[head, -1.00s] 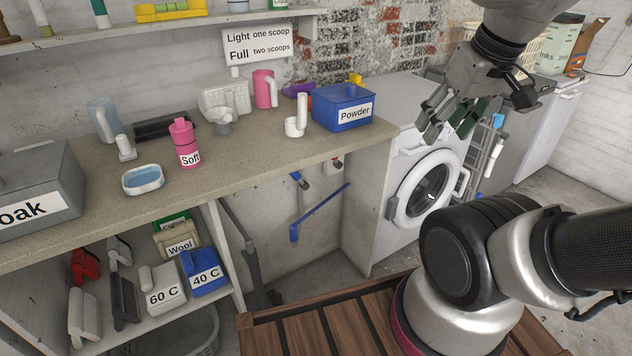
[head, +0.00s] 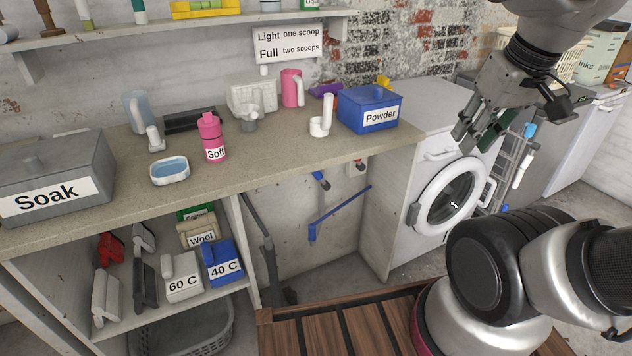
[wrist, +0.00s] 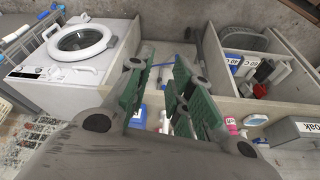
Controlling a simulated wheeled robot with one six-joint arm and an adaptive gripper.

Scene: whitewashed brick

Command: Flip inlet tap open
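Under the counter, a small tap with a blue part (head: 321,180) sits on the back wall in the head view. A second fitting with red on it (head: 357,168) is to its right, close under the counter edge. Which is the inlet tap I cannot tell for sure. A blue pipe or bar (head: 338,212) slants below them. My gripper (head: 478,138) is up in front of the washing machine, right of both fittings and well apart from them. In the wrist view, the green-padded fingers (wrist: 158,95) stand apart with nothing between them; they partly hide the under-counter space.
The counter (head: 270,155) overhangs the fittings and holds a blue Powder box (head: 370,110), a white cup and a pink Soft bottle (head: 211,140). The washing machine (head: 420,185) bounds the recess on the right, shelves on the left. A slatted wooden platform (head: 335,330) lies in front.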

